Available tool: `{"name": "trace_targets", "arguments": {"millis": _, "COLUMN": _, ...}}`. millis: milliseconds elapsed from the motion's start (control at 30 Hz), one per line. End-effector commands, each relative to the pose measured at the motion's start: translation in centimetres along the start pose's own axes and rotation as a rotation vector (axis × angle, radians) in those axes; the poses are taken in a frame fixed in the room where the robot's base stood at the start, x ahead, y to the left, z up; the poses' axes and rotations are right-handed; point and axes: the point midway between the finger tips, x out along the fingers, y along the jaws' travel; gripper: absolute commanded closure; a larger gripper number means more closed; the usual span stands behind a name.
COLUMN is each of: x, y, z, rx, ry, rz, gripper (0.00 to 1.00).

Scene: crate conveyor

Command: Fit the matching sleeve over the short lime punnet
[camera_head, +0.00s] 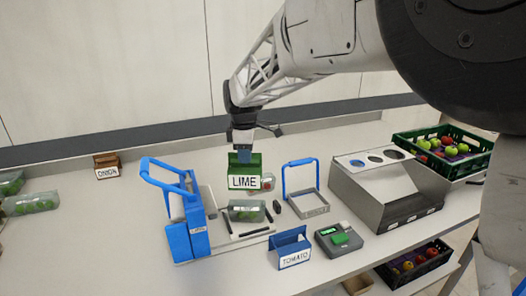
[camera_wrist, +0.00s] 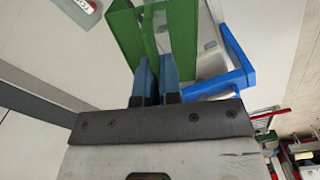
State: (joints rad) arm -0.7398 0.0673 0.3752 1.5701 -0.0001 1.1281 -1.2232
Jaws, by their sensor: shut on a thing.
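My gripper (camera_head: 244,153) is shut on a green sleeve labelled LIME (camera_head: 244,182). It holds the sleeve upright above the worktop. In the wrist view, the blue fingers (camera_wrist: 156,80) pinch a wall of the green sleeve (camera_wrist: 127,32). A clear punnet with green limes (camera_head: 246,211) lies on a flat board just below the sleeve, between dark guide bars. The sleeve appears apart from the punnet, though the gap is hard to judge. A small label shows on the punnet, too small to read.
A blue lever device (camera_head: 194,225) stands left of the punnet. A brown ONION sleeve (camera_head: 107,167) and more punnets (camera_head: 32,204) are left.

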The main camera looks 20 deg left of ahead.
Motion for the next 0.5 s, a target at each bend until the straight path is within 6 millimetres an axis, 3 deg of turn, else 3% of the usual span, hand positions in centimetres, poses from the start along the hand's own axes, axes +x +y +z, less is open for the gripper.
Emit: {"name": "trace_targets", "arguments": {"millis": 500, "x": 4.0, "y": -0.1, "z": 0.0, "rx": 0.000, "ry": -0.001, "rz": -0.002, "gripper": 1.00}}
